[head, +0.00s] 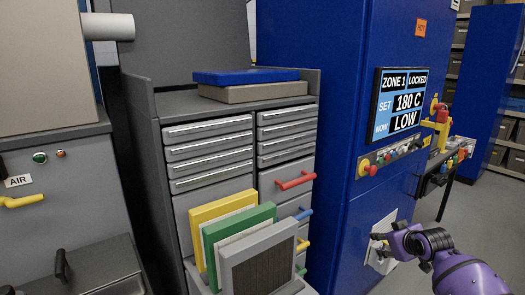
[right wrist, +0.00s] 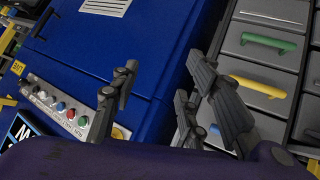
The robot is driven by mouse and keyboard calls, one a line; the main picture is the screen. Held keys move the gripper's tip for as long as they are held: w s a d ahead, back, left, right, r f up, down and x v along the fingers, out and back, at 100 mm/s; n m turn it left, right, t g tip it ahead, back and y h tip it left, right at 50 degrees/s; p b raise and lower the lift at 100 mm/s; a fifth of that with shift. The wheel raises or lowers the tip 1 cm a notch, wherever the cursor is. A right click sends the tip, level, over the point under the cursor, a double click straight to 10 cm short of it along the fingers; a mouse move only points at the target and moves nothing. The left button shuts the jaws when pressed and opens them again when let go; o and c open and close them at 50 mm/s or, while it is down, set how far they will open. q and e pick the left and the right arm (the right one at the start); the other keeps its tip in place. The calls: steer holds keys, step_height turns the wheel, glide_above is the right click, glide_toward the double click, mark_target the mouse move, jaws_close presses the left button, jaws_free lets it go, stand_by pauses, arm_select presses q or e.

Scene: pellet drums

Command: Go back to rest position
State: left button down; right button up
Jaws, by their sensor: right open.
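My right gripper (head: 380,243) shows at the lower right of the head view, at the end of my purple arm, in front of the lower part of the blue cabinet (head: 330,130). In the right wrist view the fingers of the right gripper (right wrist: 160,100) stand apart with nothing between them. Behind them are the blue cabinet and grey drawers (right wrist: 262,60) with green and yellow handles. I cannot tell from these views whether the gripper touches the cabinet. My left gripper is not in view.
The cabinet carries a screen (head: 398,105) reading "ZONE 1 LOCKED" and a row of buttons (head: 390,157). Yellow, green and grey framed panels (head: 240,240) stand before the grey drawer unit (head: 210,150). Grey floor (head: 485,215) is clear at the right.

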steer(key=w+d+r+n+t+h, duration=0.1)
steer(key=w+d+r+t, duration=0.15)
steer(key=r, duration=0.35)
steer(key=w+d+r+n+t+h, duration=0.1)
steer(key=w+r+n+t+h, duration=0.15)
steer(key=r, duration=0.35)
steer(key=s+a+f+m+g+y, duration=0.1)
steer(key=s+a+f, duration=0.3)
steer(key=s+f, duration=0.45)
steer(key=s+a+f+m+g+y, duration=0.1)
steer(key=s+a+f, duration=0.4)
steer(key=f, duration=0.6)
steer(key=s+a+f+g+y, duration=0.1)
steer(key=s+a+f, duration=0.3)
steer(key=s+f, duration=0.5)
steer(key=s+a+f+m+g, duration=0.1)
steer(key=s+a+f, duration=0.2)
steer(key=s, duration=0.6)
steer(key=s+a+f+m+g, duration=0.1)
steer(key=s+a+f+m, duration=0.1)
steer(key=s, duration=0.8)
steer(key=s+a+f+m+g, duration=0.1)
steer(key=s+a+f, duration=0.3)
steer(key=s, duration=0.6)
steer(key=a+y, duration=0.1)
steer(key=a, duration=0.1)
steer(key=shift+s+a+m, duration=0.25)
steer(key=shift+a+m, duration=0.1)
